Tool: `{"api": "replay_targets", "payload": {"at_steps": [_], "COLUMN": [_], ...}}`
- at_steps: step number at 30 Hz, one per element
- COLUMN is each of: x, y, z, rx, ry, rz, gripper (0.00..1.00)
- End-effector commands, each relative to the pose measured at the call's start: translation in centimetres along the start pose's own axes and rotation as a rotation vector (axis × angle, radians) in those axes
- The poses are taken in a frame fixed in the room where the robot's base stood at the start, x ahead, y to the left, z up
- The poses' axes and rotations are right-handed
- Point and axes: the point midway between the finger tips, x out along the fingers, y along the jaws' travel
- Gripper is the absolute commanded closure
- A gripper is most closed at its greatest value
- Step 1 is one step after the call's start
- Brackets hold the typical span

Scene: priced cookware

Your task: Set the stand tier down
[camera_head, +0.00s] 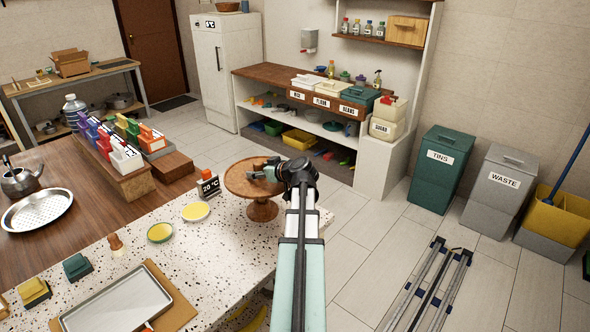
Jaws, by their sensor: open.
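The stand tier is a round brown wooden plate (235,184) on a short turned foot (262,210). It looks upright, and its foot appears to rest on the speckled counter (215,240) near the right end. My gripper (256,173) is open, reaching over the top of the plate from the right. My arm hides part of the plate's right rim. Whether the fingers touch the plate is too small to tell.
A 20 °C sign block (209,186) stands close left of the stand. A yellow disc (195,211) and a green-rimmed yellow dish (160,232) lie further left. A metal tray (118,303) is at the front. The counter's edge is just right of the stand.

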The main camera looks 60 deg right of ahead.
Motion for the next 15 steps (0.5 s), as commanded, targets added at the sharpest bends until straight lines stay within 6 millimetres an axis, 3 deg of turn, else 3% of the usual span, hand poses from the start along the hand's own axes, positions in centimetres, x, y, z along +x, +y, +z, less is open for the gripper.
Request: {"api": "replay_targets", "payload": {"at_steps": [13, 15], "x": [0.0, -1.9], "y": [0.0, -0.1], "z": [0.0, 0.6], "rx": [0.0, -0.002], "ry": [0.0, 0.002], "rz": [0.0, 0.004], "gripper": [0.36, 0.36]}}
